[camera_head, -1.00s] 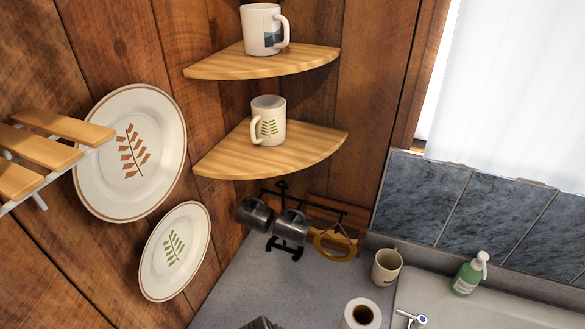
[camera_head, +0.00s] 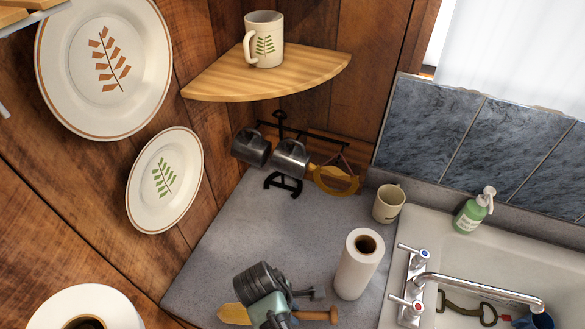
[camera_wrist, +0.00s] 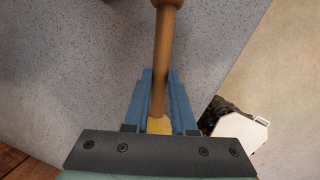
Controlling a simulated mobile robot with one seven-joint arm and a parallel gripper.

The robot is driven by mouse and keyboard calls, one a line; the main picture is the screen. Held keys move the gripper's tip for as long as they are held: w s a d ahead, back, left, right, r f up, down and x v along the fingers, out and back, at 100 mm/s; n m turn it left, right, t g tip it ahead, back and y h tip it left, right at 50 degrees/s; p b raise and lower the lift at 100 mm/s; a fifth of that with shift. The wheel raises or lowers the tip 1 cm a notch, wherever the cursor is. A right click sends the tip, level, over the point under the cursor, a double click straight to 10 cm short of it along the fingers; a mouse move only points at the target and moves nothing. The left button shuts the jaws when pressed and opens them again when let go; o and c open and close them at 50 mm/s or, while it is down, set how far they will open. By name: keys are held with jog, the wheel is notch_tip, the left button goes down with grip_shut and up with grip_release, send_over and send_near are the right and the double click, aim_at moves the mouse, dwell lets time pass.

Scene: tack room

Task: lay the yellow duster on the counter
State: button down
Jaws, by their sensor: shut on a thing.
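The yellow duster shows in the head view as a yellow part (camera_head: 235,314) left of my gripper (camera_head: 272,308) and a brown wooden handle (camera_head: 320,315) to its right. My gripper is shut on it, low in the picture over the grey counter (camera_head: 215,262). In the wrist view the handle (camera_wrist: 165,50) runs up between the blue fingers (camera_wrist: 160,85), with some yellow (camera_wrist: 158,125) at their base. The gripper hides the duster's middle. I cannot tell whether the duster touches the counter.
A paper roll (camera_head: 358,265) stands close right of my gripper. Behind are a cup (camera_head: 388,204) and a black rack (camera_head: 282,183) with dark mugs. The sink (camera_head: 455,255) with its tap (camera_head: 470,287) is at right. The counter's left middle is clear.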

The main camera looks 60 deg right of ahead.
jog(key=c, duration=0.7)
grip_release()
jog(key=shift+o, duration=0.2)
jog(key=p+v, duration=0.2)
jog(key=v, duration=1.1)
jog(key=shift+p, duration=0.35)
jog(key=shift+f, duration=0.1)
